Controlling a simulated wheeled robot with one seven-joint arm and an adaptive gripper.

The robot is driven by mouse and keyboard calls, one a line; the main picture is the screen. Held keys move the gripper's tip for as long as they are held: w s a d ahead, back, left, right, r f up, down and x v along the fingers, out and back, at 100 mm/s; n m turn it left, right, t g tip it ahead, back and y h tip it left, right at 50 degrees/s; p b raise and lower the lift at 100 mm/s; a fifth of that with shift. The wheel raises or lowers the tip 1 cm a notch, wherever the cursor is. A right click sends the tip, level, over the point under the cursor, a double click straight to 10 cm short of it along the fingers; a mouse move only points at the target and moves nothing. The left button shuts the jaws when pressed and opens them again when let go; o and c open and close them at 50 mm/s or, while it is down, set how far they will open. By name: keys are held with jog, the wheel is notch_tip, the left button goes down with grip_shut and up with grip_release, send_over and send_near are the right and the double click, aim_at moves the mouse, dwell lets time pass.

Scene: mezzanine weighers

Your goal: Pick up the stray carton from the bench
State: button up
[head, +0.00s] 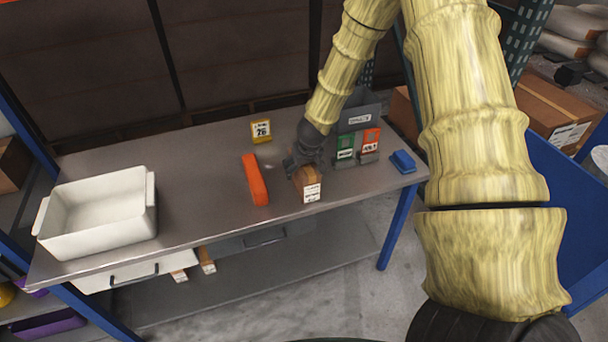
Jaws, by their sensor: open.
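The carton (308,184) is a small brown box with a white printed label on its front face. It sits on the grey bench (205,205), right of the middle and close to the front edge. My gripper (299,166) is at the carton's upper back part, pointing down from above. The jaws are open, and the dark fingers partly overlap the carton in the picture. I cannot tell whether they touch it. My arm hides some of the area behind the gripper.
An orange bar-shaped block (255,180) lies just left of the carton. A white tub (97,215) stands at the left end. A yellow number sign (262,131), a holder with green and orange cards (358,143) and a blue object (403,161) are also on the bench.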

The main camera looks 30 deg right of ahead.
jog(key=shift+c, duration=0.2)
jog(key=c, duration=1.2)
jog(key=shift+r, duration=0.1)
